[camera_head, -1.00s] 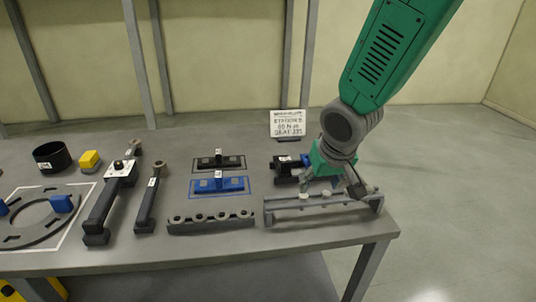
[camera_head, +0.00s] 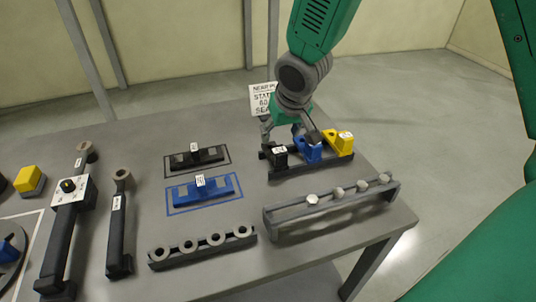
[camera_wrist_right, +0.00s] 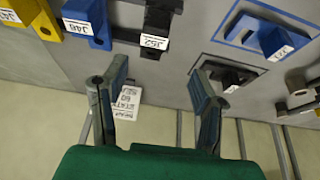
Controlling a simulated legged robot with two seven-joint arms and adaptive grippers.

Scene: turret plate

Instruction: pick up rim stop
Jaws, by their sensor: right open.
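Three upright blocks stand in a row on a dark rack (camera_head: 290,170) at the back right of the table: a black block (camera_head: 278,158), a blue block (camera_head: 308,152) and a yellow block (camera_head: 341,143). I cannot tell which of these is the rim stop. My right gripper (camera_head: 288,130) is open and empty behind the rack, near the black and blue blocks. In the right wrist view, its open fingers (camera_wrist_right: 155,92) are apart, with the black block (camera_wrist_right: 155,25) ahead of them and the blue block (camera_wrist_right: 86,20) and yellow block (camera_wrist_right: 32,15) to the left. My left gripper is out of view.
A sign card (camera_head: 263,98) stands just behind the gripper. A grey rail with several studs (camera_head: 330,205) lies in front of the rack. A black part (camera_head: 195,157), a blue part (camera_head: 203,189) and a holder with several rings (camera_head: 202,246) lie to the left.

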